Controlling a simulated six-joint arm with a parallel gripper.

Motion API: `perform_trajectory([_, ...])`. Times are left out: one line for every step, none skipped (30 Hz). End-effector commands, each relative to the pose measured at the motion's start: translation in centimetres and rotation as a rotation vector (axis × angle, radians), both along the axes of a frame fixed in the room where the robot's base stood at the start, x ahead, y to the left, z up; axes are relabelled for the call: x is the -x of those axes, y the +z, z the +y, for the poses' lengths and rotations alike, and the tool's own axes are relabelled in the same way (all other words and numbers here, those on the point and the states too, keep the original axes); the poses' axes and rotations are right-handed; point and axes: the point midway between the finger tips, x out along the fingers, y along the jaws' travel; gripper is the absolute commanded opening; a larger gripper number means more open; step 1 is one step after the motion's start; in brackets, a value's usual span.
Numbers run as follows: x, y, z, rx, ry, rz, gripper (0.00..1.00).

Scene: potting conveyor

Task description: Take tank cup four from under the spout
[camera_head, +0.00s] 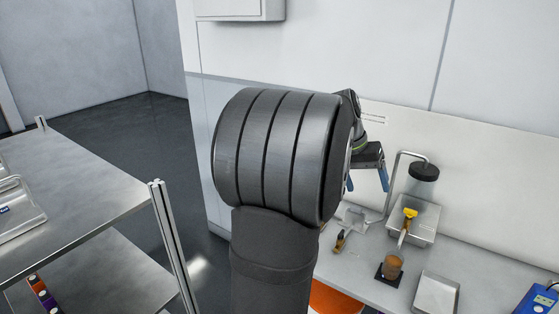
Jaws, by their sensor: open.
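My gripper (367,183) is open, with blue fingertips, and hangs above the bench in front of the white wall. Nothing shows between its fingers. A thin curved metal spout (405,154) stands to its right, beside a clear tank with a black lid (424,171). A brown cup (393,264) stands upright on a black square pad (381,279), lower right of my gripper and apart from it. No label is readable on it, so I cannot tell whether it is tank cup four. My dark arm covers part of the bench's left side.
A yellow-handled tool (408,221) rests at a metal tray (427,227). Another small tool (340,241) lies to the left. An empty-looking metal tray (437,293) and a blue device (540,300) stand at right. An orange item (334,298) shows below. A steel shelf (90,185) stands left.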

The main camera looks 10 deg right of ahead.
Motion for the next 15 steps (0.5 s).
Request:
perform_trajectory([0.0, 0.0, 0.0, 0.0, 0.0, 0.0, 0.74])
perform_trajectory([0.0, 0.0, 0.0, 0.0, 0.0, 0.0, 0.74])
perform_trajectory([0.0, 0.0, 0.0, 0.0, 0.0, 0.0, 0.74])
perform_trajectory([0.0, -0.1, 0.0, -0.001, 0.002, -0.002, 0.74])
perform_trajectory([-0.1, -0.3, 0.0, -0.004, 0.005, -0.005, 0.74])
perform_trajectory([-0.3, -0.7, 0.1, -0.009, 0.014, -0.012, 0.74])
perform_trajectory([-0.6, -1.2, 0.2, -0.014, 0.023, -0.023, 0.74])
perform_trajectory([-0.9, -1.8, 0.3, -0.022, 0.035, -0.036, 0.74])
perform_trajectory([-1.5, -2.8, 0.6, -0.033, 0.055, -0.061, 0.74])
perform_trajectory([-2.0, -3.7, 0.8, -0.043, 0.071, -0.085, 0.74])
perform_trajectory([-2.5, -4.7, 1.1, -0.055, 0.09, -0.109, 0.74])
perform_trajectory([-3.3, -6.0, 1.5, -0.07, 0.114, -0.151, 0.74])
perform_trajectory([-3.9, -7.1, 1.8, -0.08, 0.131, -0.184, 0.74])
perform_trajectory([-4.4, -8.1, 2.2, -0.091, 0.147, -0.216, 0.74])
perform_trajectory([-5.1, -9.4, 2.6, -0.102, 0.164, -0.264, 0.74])
